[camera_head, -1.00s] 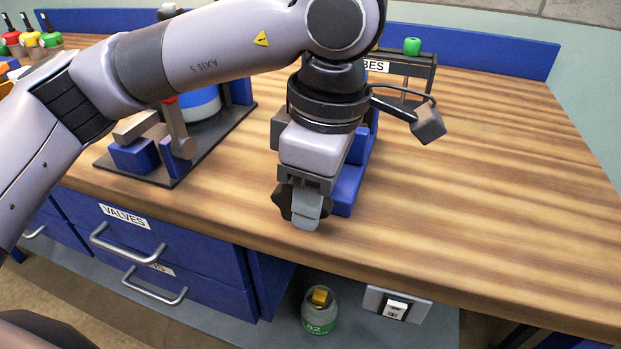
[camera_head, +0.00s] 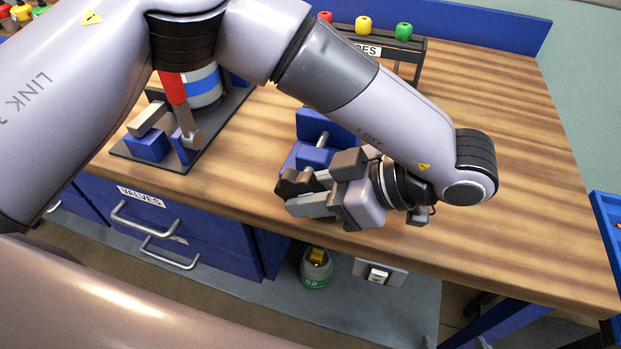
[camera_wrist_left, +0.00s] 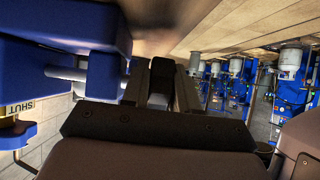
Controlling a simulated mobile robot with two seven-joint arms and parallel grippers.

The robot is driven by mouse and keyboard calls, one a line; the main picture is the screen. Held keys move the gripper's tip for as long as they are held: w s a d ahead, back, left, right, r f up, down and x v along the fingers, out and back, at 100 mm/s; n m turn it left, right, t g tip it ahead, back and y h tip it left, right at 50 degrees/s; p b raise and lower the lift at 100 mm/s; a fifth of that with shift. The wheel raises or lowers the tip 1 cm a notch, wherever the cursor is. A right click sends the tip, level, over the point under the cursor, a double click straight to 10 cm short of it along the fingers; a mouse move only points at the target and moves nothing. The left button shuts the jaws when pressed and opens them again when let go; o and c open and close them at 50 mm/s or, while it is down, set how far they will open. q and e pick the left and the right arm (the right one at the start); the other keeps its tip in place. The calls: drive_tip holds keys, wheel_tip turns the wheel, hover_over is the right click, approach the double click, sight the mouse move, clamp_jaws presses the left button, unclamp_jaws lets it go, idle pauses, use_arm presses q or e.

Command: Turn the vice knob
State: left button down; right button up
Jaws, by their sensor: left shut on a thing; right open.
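The blue vice (camera_head: 318,127) stands near the front edge of the wooden bench in the head view, with a metal screw rod and a dark knob (camera_head: 290,187) at its front. My left gripper (camera_head: 306,194) comes from the right and is shut on the knob, its fingers lying across it. In the left wrist view the vice body (camera_wrist_left: 60,30) fills the upper left, its rod runs toward the dark knob (camera_wrist_left: 162,78), and the gripper covers much of the lower middle. My right gripper is not in view.
A black base with a press-like fixture (camera_head: 190,100) stands left of the vice. A rack with red, yellow and green knobs (camera_head: 362,26) is behind. Drawers marked VALVES (camera_head: 140,197) are below. A jar (camera_head: 316,268) stands under the bench. The right benchtop is clear.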

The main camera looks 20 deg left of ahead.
use_arm(q)
drive_tip(key=shift+y+p, duration=0.3)
drive_tip(key=shift+y, duration=0.2)
drive_tip(key=c, duration=1.2)
unclamp_jaws()
drive_tip(key=shift+f, duration=0.1)
drive_tip(key=shift+c, duration=0.2)
drive_tip(key=shift+d, duration=0.1)
